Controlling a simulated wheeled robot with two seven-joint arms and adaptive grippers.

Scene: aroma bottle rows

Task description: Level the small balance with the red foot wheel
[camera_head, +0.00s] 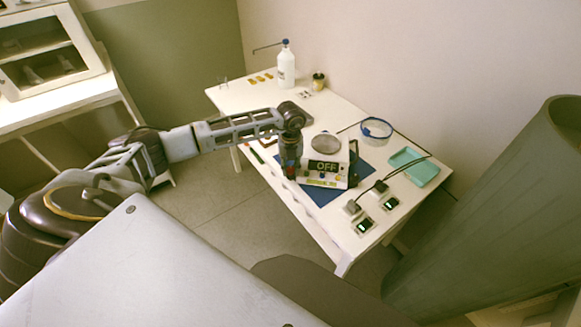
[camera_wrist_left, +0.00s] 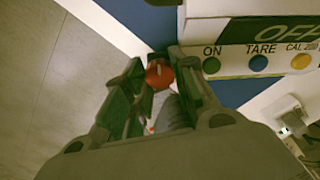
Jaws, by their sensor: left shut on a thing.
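The small balance (camera_head: 329,145) stands on a blue mat (camera_head: 318,194) on the white table. It has a round grey pan, and its display reads OFF. The balance's front panel also shows in the left wrist view (camera_wrist_left: 237,62), with ON, TARE and CAL buttons. The red foot wheel (camera_wrist_left: 159,74) sits at the balance's lower left front corner. My left gripper (camera_wrist_left: 160,82) is shut on the red foot wheel, with one finger on either side. In the head view my left gripper (camera_head: 291,172) points down at that corner and hides most of the wheel. My right gripper is not in view.
A white bottle (camera_head: 286,68) and a small dark jar (camera_head: 318,81) stand at the back of the table. Safety goggles (camera_head: 376,128), a teal tray (camera_head: 412,167) and two small devices with green displays (camera_head: 364,226) lie to the right, with black cables between.

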